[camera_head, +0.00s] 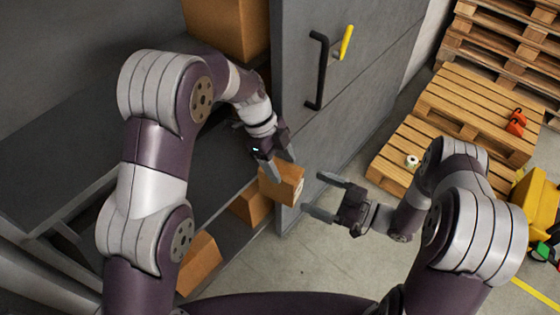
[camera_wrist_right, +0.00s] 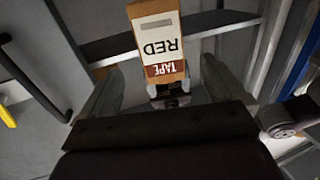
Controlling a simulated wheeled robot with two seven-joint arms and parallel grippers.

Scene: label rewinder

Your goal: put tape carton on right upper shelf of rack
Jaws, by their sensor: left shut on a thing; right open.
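The tape carton (camera_head: 284,187) is a small brown box. In the right wrist view the carton (camera_wrist_right: 157,42) shows a white label reading RED and TAPE, upside down. My left gripper (camera_head: 281,168) is shut on it and holds it by the grey panel's edge, in front of the shelves. My right gripper (camera_head: 313,194) is open and empty, just right of the carton and pointing at it. In the right wrist view the carton shows beyond and between my right fingers (camera_wrist_right: 160,95), apart from them. The dark grey rack (camera_head: 70,135) with shelves is at left, partly hidden by my left arm.
A large carton (camera_head: 228,28) stands on the upper level, and brown boxes (camera_head: 200,262) sit lower down. A grey panel (camera_head: 350,75) has a black handle (camera_head: 318,70) and a yellow one (camera_head: 346,42). Wooden pallets (camera_head: 470,110) stand at right. The floor in front is clear.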

